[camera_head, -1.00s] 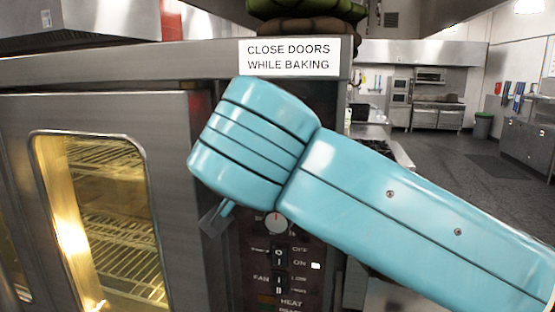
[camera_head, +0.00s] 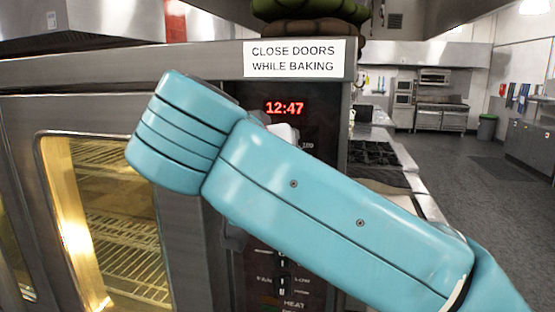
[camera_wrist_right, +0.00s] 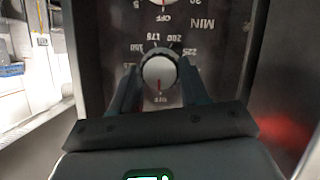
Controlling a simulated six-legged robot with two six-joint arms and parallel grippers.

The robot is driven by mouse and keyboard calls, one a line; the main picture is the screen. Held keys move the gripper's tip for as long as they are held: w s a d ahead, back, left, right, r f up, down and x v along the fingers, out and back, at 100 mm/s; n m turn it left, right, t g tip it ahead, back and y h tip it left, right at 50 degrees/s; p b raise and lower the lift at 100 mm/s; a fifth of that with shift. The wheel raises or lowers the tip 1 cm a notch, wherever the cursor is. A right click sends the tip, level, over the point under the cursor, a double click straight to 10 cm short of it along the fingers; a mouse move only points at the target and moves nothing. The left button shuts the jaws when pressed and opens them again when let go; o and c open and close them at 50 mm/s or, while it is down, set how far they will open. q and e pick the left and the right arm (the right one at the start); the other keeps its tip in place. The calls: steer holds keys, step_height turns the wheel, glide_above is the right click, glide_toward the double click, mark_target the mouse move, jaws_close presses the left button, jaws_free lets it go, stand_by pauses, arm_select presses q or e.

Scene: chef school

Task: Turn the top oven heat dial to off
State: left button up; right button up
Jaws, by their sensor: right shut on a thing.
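The heat dial (camera_wrist_right: 158,70) is a round silver knob with a red mark, ringed by temperature numbers that appear upside down in the wrist view. Its red mark points down in that view, toward the OFF label (camera_wrist_right: 160,99). My right gripper (camera_wrist_right: 159,75) has its dark fingers on both sides of the dial and is shut on it. In the head view my blue right arm hides the gripper and most of the control panel (camera_head: 325,125). A pale shape under the red clock display (camera_head: 284,108) may be the dial's edge. My left gripper is out of view.
A second dial (camera_wrist_right: 163,4), marked MIN, is cut off at the wrist view's top edge. Lower switches (camera_head: 282,257) show below my arm. The lit oven door (camera_head: 105,215) is shut at left. Open floor lies at right.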

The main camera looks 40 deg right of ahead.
stand_by(0.4)
steer(key=o, duration=1.1)
steer(key=shift+c, duration=0.2)
steer(key=shift+r, duration=0.1)
